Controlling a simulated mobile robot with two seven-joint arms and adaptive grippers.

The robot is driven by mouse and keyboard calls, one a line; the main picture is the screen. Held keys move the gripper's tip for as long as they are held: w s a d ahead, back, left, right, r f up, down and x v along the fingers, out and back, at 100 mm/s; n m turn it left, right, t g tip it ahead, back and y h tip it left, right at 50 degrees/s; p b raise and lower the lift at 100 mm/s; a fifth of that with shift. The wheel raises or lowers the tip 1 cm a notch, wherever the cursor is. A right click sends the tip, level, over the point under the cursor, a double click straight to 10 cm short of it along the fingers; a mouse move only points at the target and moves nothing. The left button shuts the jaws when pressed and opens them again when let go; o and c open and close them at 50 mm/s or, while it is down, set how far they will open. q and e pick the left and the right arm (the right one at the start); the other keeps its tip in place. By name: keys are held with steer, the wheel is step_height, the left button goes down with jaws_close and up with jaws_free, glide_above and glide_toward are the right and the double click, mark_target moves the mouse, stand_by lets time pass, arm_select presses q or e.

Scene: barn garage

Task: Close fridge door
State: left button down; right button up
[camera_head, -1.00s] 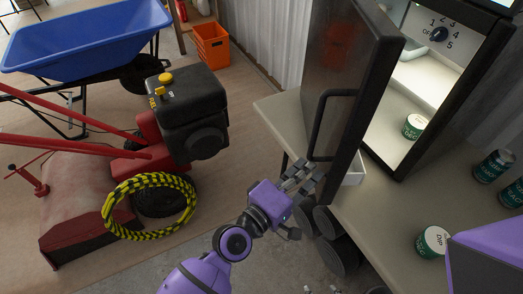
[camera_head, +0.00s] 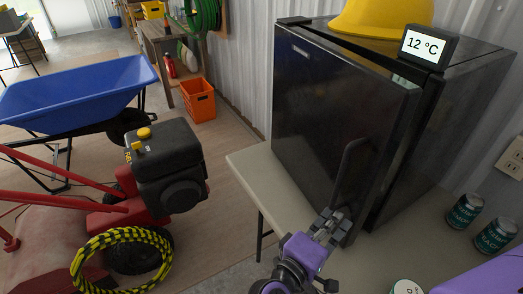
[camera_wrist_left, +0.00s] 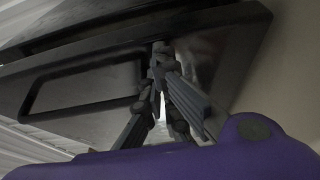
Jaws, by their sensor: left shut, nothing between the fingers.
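The small black fridge stands on the table, and its dark door (camera_head: 325,100) is almost flush with the body (camera_head: 435,130). A narrow dark gap seems to show along the door's right edge. The black bar handle (camera_head: 352,175) is on the right part of the door front. My left gripper (camera_head: 336,220) is shut and empty at the lower right of the door, beside the handle's lower end. In the left wrist view its fingers (camera_wrist_left: 160,65) point at the door (camera_wrist_left: 215,55) near the handle (camera_wrist_left: 85,65); contact is unclear. My right gripper is out of view.
A yellow hard hat (camera_head: 385,15) and a 12 °C display (camera_head: 428,46) sit on the fridge. Cans (camera_head: 465,210) and a white-lidded tub (camera_head: 406,287) stand on the table (camera_head: 262,175) at right. A red machine with a black engine (camera_head: 165,165) stands at left.

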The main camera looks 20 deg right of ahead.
mark_target(349, 218)
arm_select(q)
steer(key=d, duration=0.5)
steer(key=shift+s, duration=0.15)
steer(key=shift+d, duration=0.5)
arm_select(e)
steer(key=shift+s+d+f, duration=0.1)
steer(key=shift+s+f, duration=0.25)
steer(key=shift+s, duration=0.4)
